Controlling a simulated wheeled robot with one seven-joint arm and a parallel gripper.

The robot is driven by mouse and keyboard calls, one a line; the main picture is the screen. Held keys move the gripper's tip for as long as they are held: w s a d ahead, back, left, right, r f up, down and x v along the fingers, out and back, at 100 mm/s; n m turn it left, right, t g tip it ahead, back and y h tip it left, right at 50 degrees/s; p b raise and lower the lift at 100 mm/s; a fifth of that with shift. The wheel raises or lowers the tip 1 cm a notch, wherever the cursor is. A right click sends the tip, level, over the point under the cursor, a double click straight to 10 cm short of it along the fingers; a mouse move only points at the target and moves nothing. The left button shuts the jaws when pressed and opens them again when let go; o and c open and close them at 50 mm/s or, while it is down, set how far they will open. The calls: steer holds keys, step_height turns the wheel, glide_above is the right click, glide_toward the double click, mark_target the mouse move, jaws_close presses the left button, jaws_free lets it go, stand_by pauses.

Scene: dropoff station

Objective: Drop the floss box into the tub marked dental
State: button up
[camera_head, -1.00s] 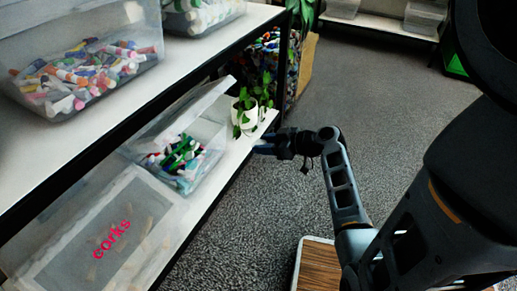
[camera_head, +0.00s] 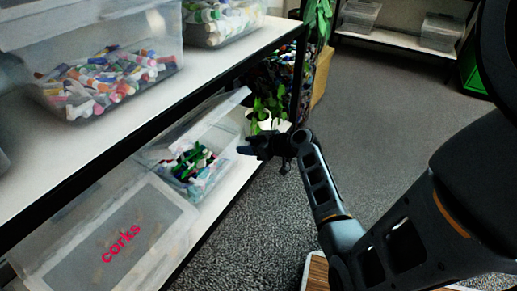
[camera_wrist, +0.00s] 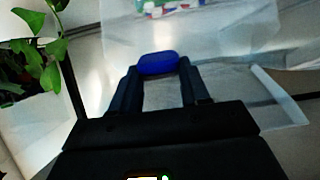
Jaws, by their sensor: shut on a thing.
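My gripper (camera_head: 247,148) is shut on a small blue floss box (camera_wrist: 158,64), which shows between the fingertips in the wrist view. In the head view my gripper is in front of the lower shelf, beside an open clear tub (camera_head: 232,172) with its lid tilted up. That tub holds green, red, white and blue items. No label shows on it from here. No tub with a readable "dental" label is in view. The wrist view shows a clear tub with colourful items (camera_wrist: 172,8) beyond the floss box.
A lidded tub marked "corks" (camera_head: 60,244) stands nearer on the lower shelf. The upper shelf (camera_head: 108,132) overhangs it and bears tubs of colourful pieces (camera_head: 107,80). A potted plant (camera_head: 264,124) stands behind my gripper. The carpeted floor (camera_head: 385,120) to the right is clear.

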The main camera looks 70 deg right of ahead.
steer(key=w+b, duration=0.1)
steer(key=w, duration=0.2)
steer(key=w+d+f+b, duration=0.1)
steer(key=w+b, duration=0.1)
steer(key=w, duration=0.1)
steer(key=w+d+b, duration=0.1)
steer(key=w, duration=0.3)
steer(key=shift+d+f, duration=0.1)
steer(key=shift+f, duration=0.05)
steer(key=shift+w+d+b, duration=0.2)
steer(key=shift+w+b, duration=0.25)
steer(key=shift+w, duration=0.2)
steer(key=o, duration=1.2)
steer(key=shift+o, duration=0.2)
steer(key=p+v, duration=0.2)
steer(key=v, duration=0.6)
steer(key=shift+w, duration=0.1)
